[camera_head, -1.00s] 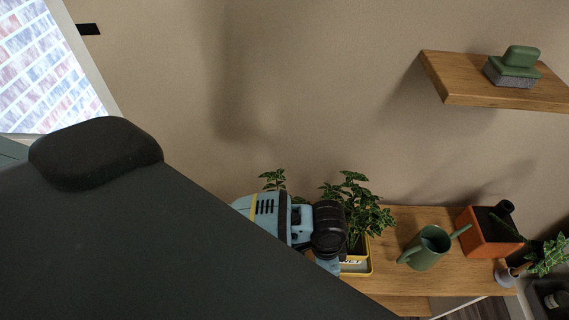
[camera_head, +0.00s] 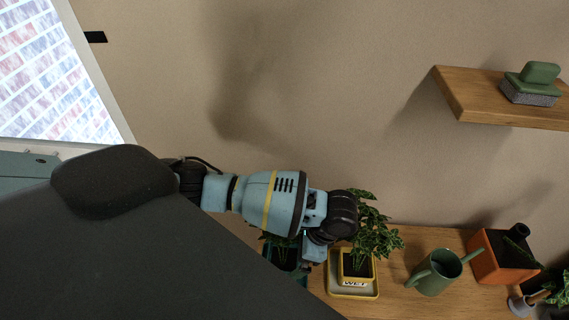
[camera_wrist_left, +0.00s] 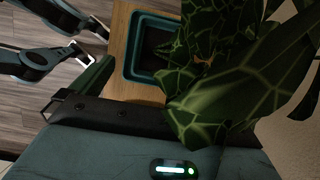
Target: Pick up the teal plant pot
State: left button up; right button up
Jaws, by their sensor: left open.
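The teal plant pot (camera_head: 284,259) with a leafy plant stands at the left end of the wooden shelf, partly hidden by my left arm and the dark shape in front. In the left wrist view a teal square rim (camera_wrist_left: 130,45) around a dark inside shows behind large green leaves (camera_wrist_left: 212,95); I cannot tell whether it is the pot's or its tray's. My left gripper (camera_head: 311,264) points down, just right of the teal pot and beside the yellow one. It is open, with nothing seen held. Its fingers are partly hidden by leaves in the wrist view. My right gripper is not in view.
A yellow pot (camera_head: 345,266) on a yellow tray (camera_head: 352,293) stands close to the gripper. Farther right are a green watering can (camera_head: 437,272) and an orange planter (camera_head: 497,257). A wall shelf (camera_head: 485,100) is above right. Wooden shelf surface shows between the yellow tray and can.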

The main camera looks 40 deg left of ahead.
aim_at(289, 259)
pick_arm(q)
jog(key=shift+x, duration=2.6)
jog(key=shift+w+a, duration=0.1)
jog(key=shift+a, duration=0.05)
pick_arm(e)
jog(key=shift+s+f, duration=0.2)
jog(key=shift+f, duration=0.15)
pick_arm(q)
jog(key=shift+c, duration=0.3)
